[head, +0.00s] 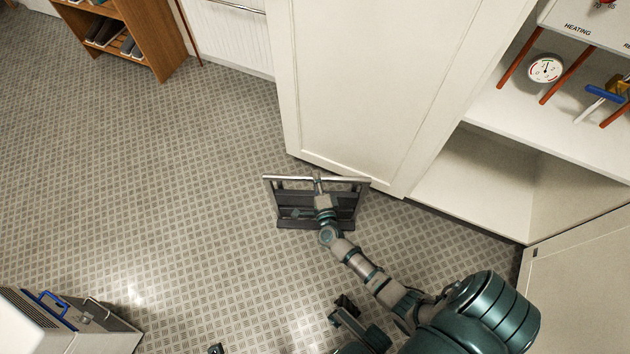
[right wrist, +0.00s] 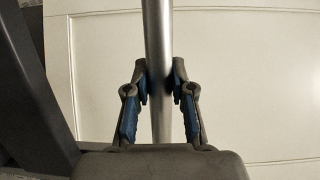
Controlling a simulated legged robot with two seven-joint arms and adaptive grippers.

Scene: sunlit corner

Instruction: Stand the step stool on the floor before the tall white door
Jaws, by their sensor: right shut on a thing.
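The dark grey step stool (head: 288,211) with a silver top rail is at the foot of the tall white door (head: 370,85), in the head view. My right gripper (head: 318,182) is shut on the middle of that rail. In the right wrist view the fingers (right wrist: 160,85) close from both sides on the silver rail (right wrist: 158,35), with the white door (right wrist: 240,70) behind it. The stool looks upright. I cannot tell whether its feet touch the floor.
An open cupboard with a gauge (head: 545,69) and pipes is right of the door. A wooden shoe rack (head: 150,35) stands at the upper left. A light box with a blue handle (head: 50,305) is at the lower left. The patterned floor (head: 150,180) between is clear.

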